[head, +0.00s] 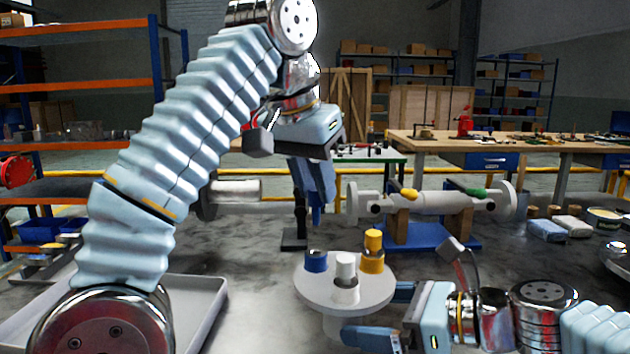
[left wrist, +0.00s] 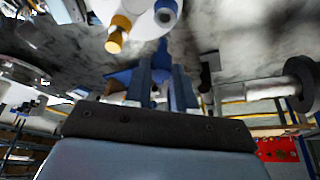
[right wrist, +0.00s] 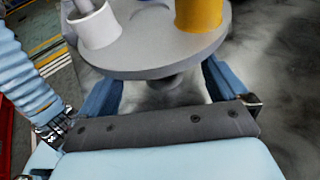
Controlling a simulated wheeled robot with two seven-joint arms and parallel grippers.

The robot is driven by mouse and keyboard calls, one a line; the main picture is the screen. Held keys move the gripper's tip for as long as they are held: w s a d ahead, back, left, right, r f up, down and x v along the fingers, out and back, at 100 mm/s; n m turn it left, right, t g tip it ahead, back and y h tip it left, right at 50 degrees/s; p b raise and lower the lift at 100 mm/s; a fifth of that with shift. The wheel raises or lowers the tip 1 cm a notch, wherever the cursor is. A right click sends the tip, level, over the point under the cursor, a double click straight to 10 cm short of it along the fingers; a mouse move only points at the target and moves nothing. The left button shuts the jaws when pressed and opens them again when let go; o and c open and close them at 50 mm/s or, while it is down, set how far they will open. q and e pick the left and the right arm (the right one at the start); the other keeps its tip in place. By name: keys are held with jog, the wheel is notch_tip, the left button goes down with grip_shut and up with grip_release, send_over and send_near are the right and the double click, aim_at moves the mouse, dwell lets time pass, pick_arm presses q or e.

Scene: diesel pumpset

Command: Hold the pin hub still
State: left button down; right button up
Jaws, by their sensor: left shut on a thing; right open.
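The pin hub (head: 312,293) is a grey round disc on a short stem, carrying a blue pin (head: 316,262), a white pin (head: 345,265) and a yellow pin (head: 373,242). My right gripper (head: 385,314) is open at the hub's right side. In the right wrist view its fingers stand apart on either side of the stem (right wrist: 168,82), below the disc (right wrist: 150,58), with gaps visible. My left gripper (head: 315,188) is above the hub, pointing down, shut on a slim blue piece (head: 316,217). That piece also shows between its fingers in the left wrist view (left wrist: 161,52).
Behind the hub, a pale flanged shaft (head: 440,203) rests on a blue stand (head: 430,237). A grey tray (head: 205,300) lies at left, beside my left arm. White blocks and a tin (head: 604,217) sit at right. The table is bare around the hub's left side.

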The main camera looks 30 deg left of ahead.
jog(key=shift+x, duration=2.1)
jog(key=c, duration=0.3)
jog(key=shift+c, duration=0.3)
grip_shut()
